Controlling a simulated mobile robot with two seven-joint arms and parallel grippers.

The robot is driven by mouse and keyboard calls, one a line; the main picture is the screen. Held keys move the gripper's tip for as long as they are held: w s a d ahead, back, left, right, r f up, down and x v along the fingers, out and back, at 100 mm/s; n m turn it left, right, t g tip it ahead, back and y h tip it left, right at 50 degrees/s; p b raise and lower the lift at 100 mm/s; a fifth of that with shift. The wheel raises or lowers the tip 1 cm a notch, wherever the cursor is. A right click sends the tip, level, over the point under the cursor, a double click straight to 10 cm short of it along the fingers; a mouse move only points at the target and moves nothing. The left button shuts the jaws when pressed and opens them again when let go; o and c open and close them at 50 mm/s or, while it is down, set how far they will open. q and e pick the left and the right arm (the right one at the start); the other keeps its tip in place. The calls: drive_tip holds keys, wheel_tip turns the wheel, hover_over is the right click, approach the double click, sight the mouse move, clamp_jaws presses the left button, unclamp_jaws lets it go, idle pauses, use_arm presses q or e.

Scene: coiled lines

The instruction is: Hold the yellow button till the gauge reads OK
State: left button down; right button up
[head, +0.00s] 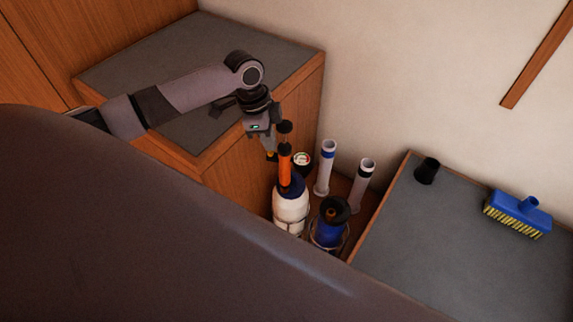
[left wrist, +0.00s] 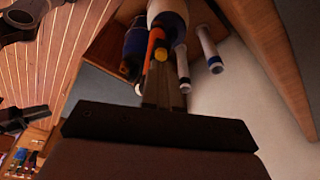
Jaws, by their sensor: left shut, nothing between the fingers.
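My left gripper (head: 271,155) points down beside the top of an orange tube (head: 285,168), shut with nothing between its fingers. In the left wrist view, the fingers (left wrist: 163,80) reach toward a small yellow round end, which looks like the yellow button (left wrist: 161,54); whether they touch it I cannot tell. The orange tube (left wrist: 154,45) is close beside it. In the head view the button is not clearly seen. A small round gauge (head: 302,159) with a pale face stands just right of the orange tube; its reading is too small to tell. My right gripper is not in view.
A white and blue bottle (head: 290,206) and a blue canister (head: 329,232) stand below the tube. Two pale tubes (head: 325,168) (head: 362,185) stand to the right. A grey-topped cabinet (head: 290,55) is behind. A right-hand counter (head: 430,240) holds a black cup (head: 427,170) and blue brush (head: 517,213).

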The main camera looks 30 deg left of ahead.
use_arm(q)
drive_tip(key=shift+f+b, duration=0.35)
drive_tip(key=shift+f, duration=0.65)
idle(1.0)
idle(0.5)
drive_tip(key=shift+r+p, duration=0.9)
drive_tip(key=shift+r, duration=0.15)
drive_tip(key=shift+f+b, duration=0.45)
drive_tip(key=shift+f, duration=0.6)
idle(1.2)
idle(0.4)
